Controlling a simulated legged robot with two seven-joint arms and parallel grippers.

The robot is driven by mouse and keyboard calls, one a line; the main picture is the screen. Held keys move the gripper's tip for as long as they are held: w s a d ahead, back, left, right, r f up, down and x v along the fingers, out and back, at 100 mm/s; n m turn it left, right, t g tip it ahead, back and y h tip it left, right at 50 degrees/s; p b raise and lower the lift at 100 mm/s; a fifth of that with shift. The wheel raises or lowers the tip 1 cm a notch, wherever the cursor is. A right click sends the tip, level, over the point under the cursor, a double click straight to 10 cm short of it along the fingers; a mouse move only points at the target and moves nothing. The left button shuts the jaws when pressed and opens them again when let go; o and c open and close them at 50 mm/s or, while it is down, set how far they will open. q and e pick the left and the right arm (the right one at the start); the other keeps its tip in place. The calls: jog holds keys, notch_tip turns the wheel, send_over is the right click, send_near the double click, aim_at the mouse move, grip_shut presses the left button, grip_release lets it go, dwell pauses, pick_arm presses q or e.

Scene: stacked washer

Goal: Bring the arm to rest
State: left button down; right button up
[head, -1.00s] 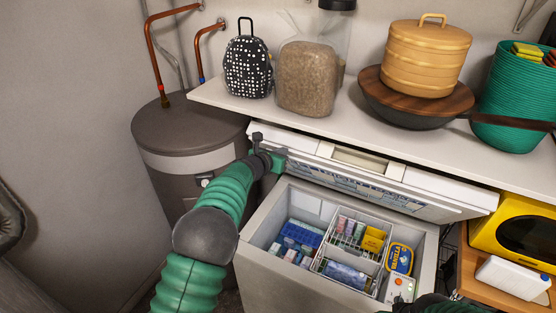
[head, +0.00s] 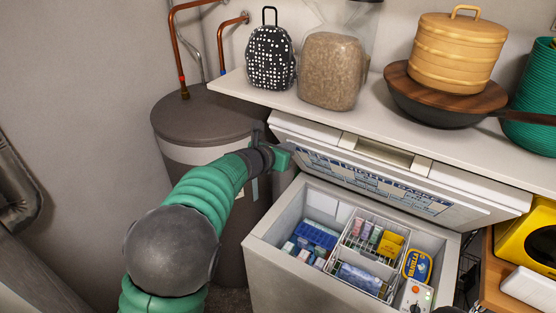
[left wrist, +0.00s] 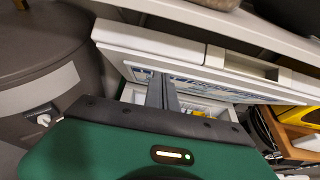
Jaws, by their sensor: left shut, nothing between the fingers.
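My left gripper (head: 287,152) is shut and empty. In the head view it is at the left end of the raised lid (head: 400,172) of the chest freezer (head: 262,262), above the freezer's back left corner. In the left wrist view its two dark fingers (left wrist: 162,92) lie together in front of the lid and the open freezer. I cannot tell whether they touch the lid. The freezer holds wire baskets (head: 372,242) with coloured packs and a blue and yellow tub (head: 417,266).
A grey water tank (head: 205,125) with copper pipes stands close behind my left arm. A yellow microwave (head: 530,235) is at right.

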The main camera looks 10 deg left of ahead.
pick_arm(q)
jog(key=b+v, duration=0.1)
jog(key=v, duration=0.6)
jog(key=s+a+f+n+g+y+b, duration=0.1)
jog(key=s+a+f+n+g+y, duration=0.15)
jog(key=s+f+n, duration=0.75)
jog(key=s+a+f+n+g+y+b, duration=0.1)
jog(key=s+a+f+n+g+y, duration=0.2)
jog(key=f+n, duration=0.8)
jog(key=s+d+f+n+g, duration=0.1)
jog(key=s+f+n+g, duration=0.1)
jog(key=s+n, duration=0.7)
jog(key=s+d+f+n+g+h+b, duration=0.1)
jog(key=s+f+n+g, duration=0.2)
jog(key=s+n, duration=0.6)
jog(key=shift+s+f+n, duration=0.3)
jog(key=shift+s+f, duration=0.15)
jog(key=shift+f, duration=0.15)
